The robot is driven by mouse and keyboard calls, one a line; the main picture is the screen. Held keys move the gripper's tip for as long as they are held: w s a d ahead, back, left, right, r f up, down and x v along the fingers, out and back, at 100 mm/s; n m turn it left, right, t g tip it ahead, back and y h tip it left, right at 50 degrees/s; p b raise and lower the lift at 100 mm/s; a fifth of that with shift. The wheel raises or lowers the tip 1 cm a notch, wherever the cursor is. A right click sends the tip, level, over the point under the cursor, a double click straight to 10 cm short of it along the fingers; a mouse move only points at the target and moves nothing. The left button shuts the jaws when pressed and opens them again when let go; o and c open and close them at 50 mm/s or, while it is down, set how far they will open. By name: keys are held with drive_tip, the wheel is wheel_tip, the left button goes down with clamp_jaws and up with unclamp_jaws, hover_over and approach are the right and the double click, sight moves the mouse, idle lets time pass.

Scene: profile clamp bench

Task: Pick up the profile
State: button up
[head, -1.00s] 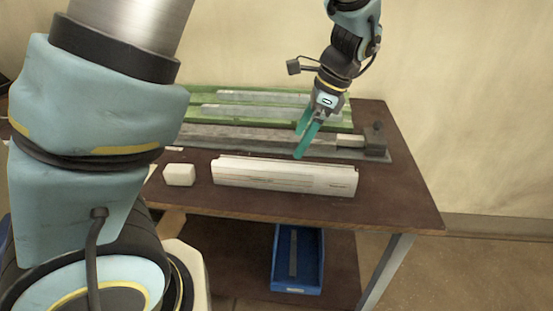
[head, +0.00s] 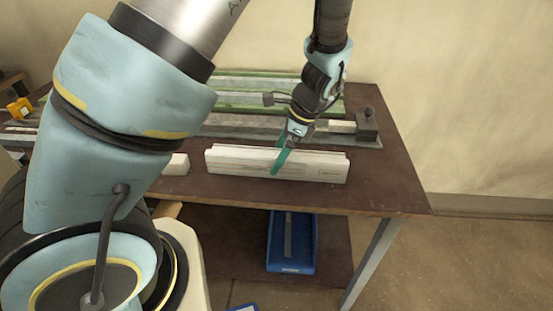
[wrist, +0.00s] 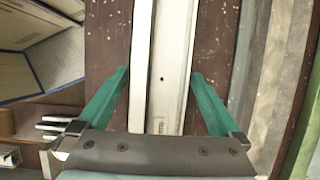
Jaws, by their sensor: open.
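The profile (head: 315,168) is a long white bar with faint print on its front, lying near the front of the brown bench. In the wrist view the profile (wrist: 173,60) runs up the middle, with a lengthwise groove and a small dark hole. In the wrist view my gripper (wrist: 160,73) is open, one finger on each side of the profile, with gaps showing. I cannot tell how far down the fingertips reach.
A white block (head: 178,164) stands just left of the profile, partly hidden by my arm. Behind runs a grey clamp rail (head: 250,126) with an end block (head: 367,125), then green racks (head: 250,79). A blue bin (head: 291,265) sits below. The bench's right end (head: 385,185) is clear.

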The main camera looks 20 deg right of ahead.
drive_tip(key=shift+f, duration=0.2)
clamp_jaws()
idle(0.7)
